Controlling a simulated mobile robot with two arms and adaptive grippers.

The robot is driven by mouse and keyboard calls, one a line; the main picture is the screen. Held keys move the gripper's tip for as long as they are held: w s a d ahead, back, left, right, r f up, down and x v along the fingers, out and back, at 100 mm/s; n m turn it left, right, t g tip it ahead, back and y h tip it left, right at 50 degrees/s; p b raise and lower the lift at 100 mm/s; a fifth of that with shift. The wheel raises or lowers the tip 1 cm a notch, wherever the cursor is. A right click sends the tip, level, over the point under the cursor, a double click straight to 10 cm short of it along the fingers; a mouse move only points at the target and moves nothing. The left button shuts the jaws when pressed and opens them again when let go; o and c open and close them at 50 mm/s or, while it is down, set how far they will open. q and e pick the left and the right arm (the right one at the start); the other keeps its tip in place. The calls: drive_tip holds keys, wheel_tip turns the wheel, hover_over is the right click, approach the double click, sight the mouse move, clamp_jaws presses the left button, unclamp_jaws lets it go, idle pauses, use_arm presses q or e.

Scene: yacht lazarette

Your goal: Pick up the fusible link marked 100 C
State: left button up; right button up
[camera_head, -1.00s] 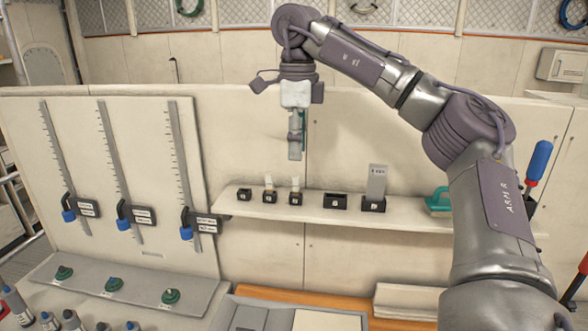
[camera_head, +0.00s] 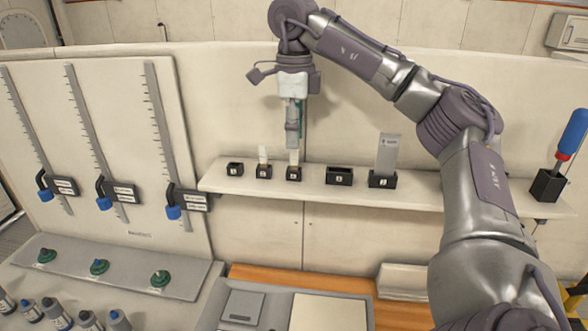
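A shelf (camera_head: 225,183) on the pale wall carries a row of small black numbered holders. Two of them hold small pale upright pieces, the left piece (camera_head: 263,155) and the right piece (camera_head: 294,158), which look like fusible links. Their markings are too small to read, so I cannot tell which is marked 100 C. My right gripper (camera_head: 293,145) points down just above the right piece, its tips at or very near its top. Its fingers show as one narrow shape, so their opening is unclear. My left gripper is out of view.
An empty black holder (camera_head: 235,169), a wider black holder (camera_head: 339,176) and a holder with a tall grey plate (camera_head: 387,153) share the shelf. A blue-handled screwdriver (camera_head: 571,138) stands at the right. Sliding gauges (camera_head: 155,125) line the left panel.

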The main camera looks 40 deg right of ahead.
sight(294, 165)
wheel_tip(294, 165, down, 5)
drive_tip(key=shift+s+a+r+b, duration=0.1)
drive_tip(key=shift+r+b, duration=0.05)
drive_tip(key=shift+b, duration=0.5)
drive_tip(key=shift+f, duration=0.4)
clamp_jaws()
